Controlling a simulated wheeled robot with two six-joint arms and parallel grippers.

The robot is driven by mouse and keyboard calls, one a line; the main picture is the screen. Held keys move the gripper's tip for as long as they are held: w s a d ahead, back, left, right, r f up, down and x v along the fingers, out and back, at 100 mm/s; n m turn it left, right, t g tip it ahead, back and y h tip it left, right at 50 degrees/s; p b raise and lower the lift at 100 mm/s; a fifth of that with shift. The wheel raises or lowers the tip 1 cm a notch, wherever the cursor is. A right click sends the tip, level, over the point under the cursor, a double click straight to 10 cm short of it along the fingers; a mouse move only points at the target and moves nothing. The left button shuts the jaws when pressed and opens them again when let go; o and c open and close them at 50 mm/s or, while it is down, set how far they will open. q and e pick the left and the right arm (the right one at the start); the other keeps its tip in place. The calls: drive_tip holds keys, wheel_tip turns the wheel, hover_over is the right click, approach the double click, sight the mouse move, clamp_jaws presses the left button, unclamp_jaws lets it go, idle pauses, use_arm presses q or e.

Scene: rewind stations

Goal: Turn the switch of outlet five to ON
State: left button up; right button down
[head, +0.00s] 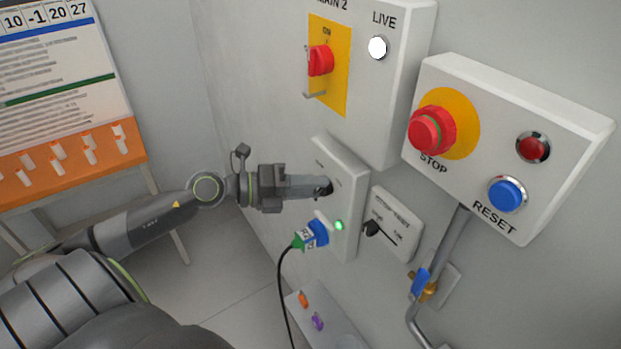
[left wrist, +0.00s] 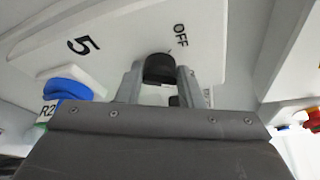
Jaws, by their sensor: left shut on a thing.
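Outlet five is a white box (head: 347,168) on the wall. In the left wrist view its panel (left wrist: 120,38) carries a "5" and the word "OFF" beside a black switch knob (left wrist: 159,68). My left gripper (head: 322,187) reaches the box from the left. In the left wrist view its two fingers (left wrist: 160,88) stand on either side of the knob, shut on it. The gripper mostly hides the knob in the head view, and I cannot tell which way it points. A green lamp (head: 339,225) glows on the box. My right gripper is not in view.
A blue plug (head: 316,234) with a black cable sits just below my left gripper. A main switch box (head: 375,100) hangs above. A STOP and RESET box (head: 480,130) and a small black-lever panel (head: 398,222) are at the right. An orange-trayed board (head: 75,160) stands left.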

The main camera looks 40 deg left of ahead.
use_arm(q)
drive_tip(key=m+y+p, duration=0.1)
drive_tip(key=m+p, duration=0.1)
drive_tip(key=shift+s+d+r+p, duration=0.1)
drive_tip(key=shift+p, duration=0.2)
idle(0.5)
drive_tip(key=o, duration=0.9)
drive_tip(key=shift+o, duration=0.2)
drive_tip(key=shift+m, duration=0.3)
